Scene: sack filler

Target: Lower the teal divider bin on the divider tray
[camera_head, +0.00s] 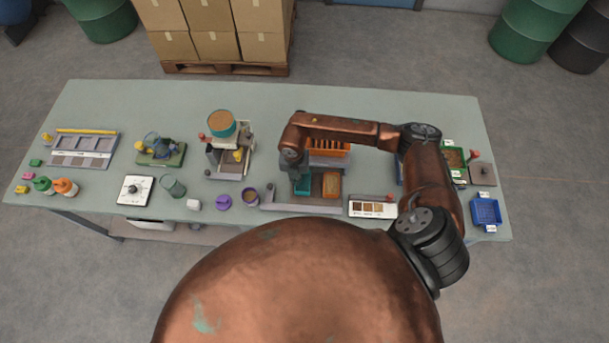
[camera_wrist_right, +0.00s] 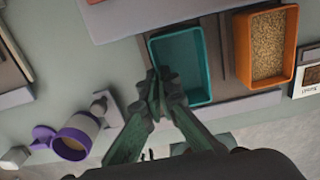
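The teal divider bin (camera_head: 302,188) is at the left part of the divider tray (camera_head: 317,186), left of an orange bin (camera_head: 332,186). In the right wrist view the open, empty-looking teal bin (camera_wrist_right: 186,62) lies left of the orange bin (camera_wrist_right: 266,48) with grainy fill. The tray's dark surface (camera_wrist_right: 228,62) shows between them. My right gripper (camera_wrist_right: 161,78) has its fingertips close together at the teal bin's left wall, seemingly pinching it. In the head view my wrist hides most of this gripper (camera_head: 293,172). I cannot tell whether the bin touches the tray. My left gripper is not in view.
An orange slotted rack (camera_head: 328,147) stands behind the tray. A sample card (camera_head: 372,207) lies at the right front. My right arm spans the table's right half.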

